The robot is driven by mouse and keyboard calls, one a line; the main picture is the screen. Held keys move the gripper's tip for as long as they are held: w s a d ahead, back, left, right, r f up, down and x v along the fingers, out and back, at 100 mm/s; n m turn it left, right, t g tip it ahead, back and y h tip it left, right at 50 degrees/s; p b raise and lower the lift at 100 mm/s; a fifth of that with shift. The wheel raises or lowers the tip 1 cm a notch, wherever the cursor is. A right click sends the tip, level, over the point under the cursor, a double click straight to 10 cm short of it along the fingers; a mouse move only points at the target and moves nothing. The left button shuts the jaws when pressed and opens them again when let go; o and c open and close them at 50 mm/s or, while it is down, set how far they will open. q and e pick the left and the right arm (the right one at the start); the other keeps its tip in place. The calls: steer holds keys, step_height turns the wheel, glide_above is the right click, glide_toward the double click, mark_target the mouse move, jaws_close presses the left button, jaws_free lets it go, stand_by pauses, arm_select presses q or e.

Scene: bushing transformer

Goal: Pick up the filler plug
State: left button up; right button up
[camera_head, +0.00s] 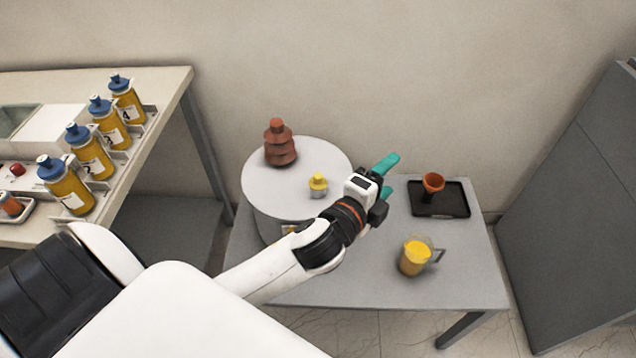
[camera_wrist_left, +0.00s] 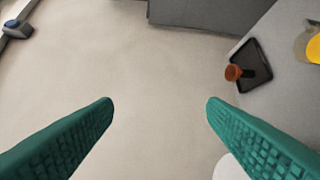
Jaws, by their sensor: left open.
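The filler plug appears to be the small yellow-topped piece (camera_head: 318,183) on the round light-grey lid of the transformer (camera_head: 268,190). A brown ribbed bushing (camera_head: 279,146) stands behind it on the same lid. My left gripper (camera_head: 388,175) is open and empty, with green fingers spread. It is to the right of the plug, beyond the lid's right side, apart from it. In the left wrist view, both fingers of the left gripper (camera_wrist_left: 160,102) show with nothing between them; a piece of white rounded surface (camera_wrist_left: 229,168) shows at the bottom. The plug is not visible there. My right gripper is not in view.
On the grey table (camera_head: 340,290), a black tray (camera_head: 454,201) holds an orange funnel (camera_head: 433,183). A jug of yellow liquid (camera_head: 414,257) stands nearer the front. A left bench (camera_head: 165,85) carries several yellow bottles (camera_head: 90,152). A grey cabinet (camera_head: 580,220) stands at the right.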

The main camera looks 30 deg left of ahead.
arm_select(q)
steer(key=d+r+m+g+h, duration=0.35)
steer(key=d+m+h, duration=0.4)
steer(key=m, duration=0.85)
steer(key=d+r+m+g+h, duration=0.3)
steer(key=d+r+m+h, duration=0.45)
steer(key=m, duration=0.75)
steer(key=m+g+y, duration=1)
steer(key=m+y, duration=0.7)
steer(key=m, duration=0.8)
glide_above(318, 175)
steer(key=f, duration=1.4)
steer(key=shift+w+d+f, duration=0.15)
steer(key=shift+d+f, duration=0.05)
steer(key=shift+f, duration=0.05)
step_height(318, 175, down, 6)
steer(key=shift+a+p, duration=0.15)
steer(key=shift+p, duration=0.65)
steer(key=f+p, duration=0.1)
steer(key=f, duration=0.3)
steer(key=shift+s+f+p, duration=0.2)
steer(key=shift+f+p, duration=0.1)
steer(key=shift+p, duration=0.1)
steer(key=shift+f, duration=0.5)
